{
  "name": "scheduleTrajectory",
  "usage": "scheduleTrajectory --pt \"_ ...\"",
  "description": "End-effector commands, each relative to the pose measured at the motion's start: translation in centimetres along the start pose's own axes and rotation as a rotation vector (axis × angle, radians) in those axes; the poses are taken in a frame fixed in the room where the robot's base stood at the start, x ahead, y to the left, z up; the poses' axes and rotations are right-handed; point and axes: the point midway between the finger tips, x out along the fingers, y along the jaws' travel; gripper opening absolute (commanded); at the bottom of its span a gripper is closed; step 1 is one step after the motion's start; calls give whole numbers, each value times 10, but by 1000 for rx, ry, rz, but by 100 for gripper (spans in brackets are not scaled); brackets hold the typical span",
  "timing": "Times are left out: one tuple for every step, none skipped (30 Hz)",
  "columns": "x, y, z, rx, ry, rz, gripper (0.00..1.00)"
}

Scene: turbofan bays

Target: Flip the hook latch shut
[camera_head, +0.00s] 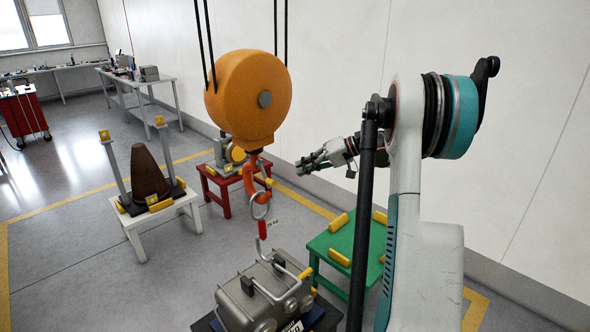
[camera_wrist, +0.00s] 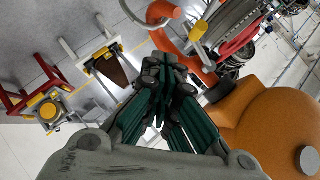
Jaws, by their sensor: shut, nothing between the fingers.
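An orange hoist block (camera_head: 248,95) hangs from dark cables, with an orange hook (camera_head: 250,183) below it. A grey ring (camera_head: 260,207) is at the bottom of the hook, with a red piece and a grey hook hanging beneath. My gripper (camera_head: 318,162) is to the right of the hook and apart from it, at about its height. In the wrist view my gripper (camera_wrist: 165,75) is shut and empty, its fingertips together. Beyond them the orange hook (camera_wrist: 165,12) shows at the top and the hoist block (camera_wrist: 275,125) at the lower right. I cannot clearly make out the latch or its position.
A grey machine casing (camera_head: 262,298) stands below the hook. A green table (camera_head: 345,243) is right of it. A red table (camera_head: 222,182) and a white stand (camera_head: 160,216) with a brown cone (camera_head: 150,178) are behind and left. Floor is open at left.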

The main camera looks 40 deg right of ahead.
Motion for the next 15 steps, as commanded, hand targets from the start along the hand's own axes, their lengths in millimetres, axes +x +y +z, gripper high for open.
scheduleTrajectory --pt "-11 4 0 2 4 3 0" --pt "-16 6 0 2 4 3 0" --pt "-22 7 0 1 3 2 0" --pt "-27 9 0 1 3 2 0" --pt "-32 10 1 1 4 3 0" --pt "-36 12 1 1 3 2 0" --pt "-40 12 1 1 3 2 0" --pt "-42 13 2 1 2 2 0" --pt "-46 14 2 1 2 1 0" --pt "-48 15 2 1 2 1 0" --pt "-49 15 2 1 2 2 0" --pt "-51 16 2 1 2 2 0" --pt "-52 16 2 1 2 2 0" --pt "-52 16 2 1 2 2 0" --pt "-53 16 2 1 2 2 0"
